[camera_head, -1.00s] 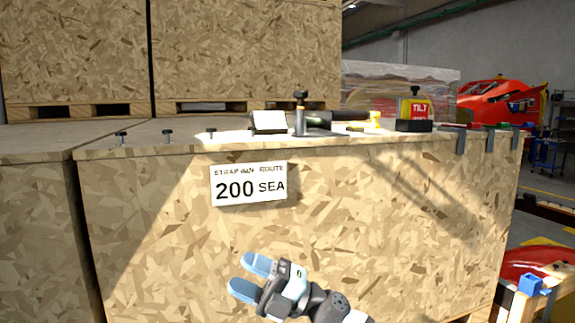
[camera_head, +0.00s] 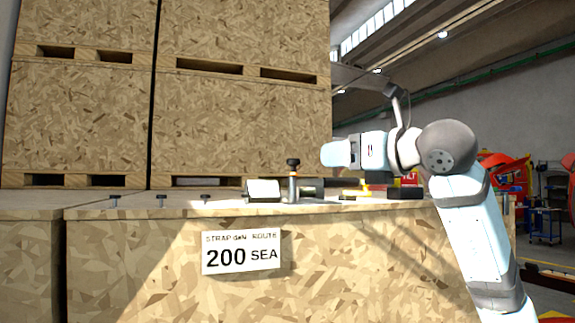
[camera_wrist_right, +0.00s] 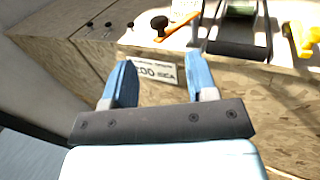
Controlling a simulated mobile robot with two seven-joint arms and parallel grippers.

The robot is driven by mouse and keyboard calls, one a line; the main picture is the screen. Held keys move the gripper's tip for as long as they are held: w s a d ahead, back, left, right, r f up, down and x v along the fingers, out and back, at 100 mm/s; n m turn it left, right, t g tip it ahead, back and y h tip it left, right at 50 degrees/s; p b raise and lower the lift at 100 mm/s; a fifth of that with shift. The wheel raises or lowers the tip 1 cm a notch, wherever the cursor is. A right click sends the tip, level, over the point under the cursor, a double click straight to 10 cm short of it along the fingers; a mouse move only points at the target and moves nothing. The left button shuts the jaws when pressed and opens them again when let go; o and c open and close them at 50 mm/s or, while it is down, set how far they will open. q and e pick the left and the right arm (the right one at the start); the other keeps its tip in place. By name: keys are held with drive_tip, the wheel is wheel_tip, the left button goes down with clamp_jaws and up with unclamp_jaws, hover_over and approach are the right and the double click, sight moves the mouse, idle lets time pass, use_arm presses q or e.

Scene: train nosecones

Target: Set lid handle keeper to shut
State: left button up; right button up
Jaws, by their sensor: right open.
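The crate lid (camera_head: 225,209) carries several fittings, and none can be clearly told as the lid handle keeper. An upright grey post with a black knob (camera_head: 293,163) stands near the front edge; the black knob also shows in the right wrist view (camera_wrist_right: 159,24). Beside the post is a dark block with a pale face (camera_head: 263,190). A black-framed fitting with a green roll (camera_wrist_right: 240,8) shows in the right wrist view. My right gripper (camera_head: 330,155) is open and empty, above the lid and right of the post. It also shows in the right wrist view (camera_wrist_right: 160,78). My left gripper is out of view.
A yellow piece (camera_head: 360,188) and a black block (camera_head: 405,192) lie on the lid under my right arm. Several small black-topped pegs (camera_head: 160,201) stand at the left. Stacked crates (camera_head: 240,120) rise behind. A white label (camera_head: 242,252) is on the front.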

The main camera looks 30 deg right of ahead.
drive_tip(key=w+a+p, duration=0.3)
drive_tip(key=w, duration=1)
drive_tip(key=shift+w, duration=0.15)
drive_tip(key=shift+d+f, duration=0.1)
clamp_jaws()
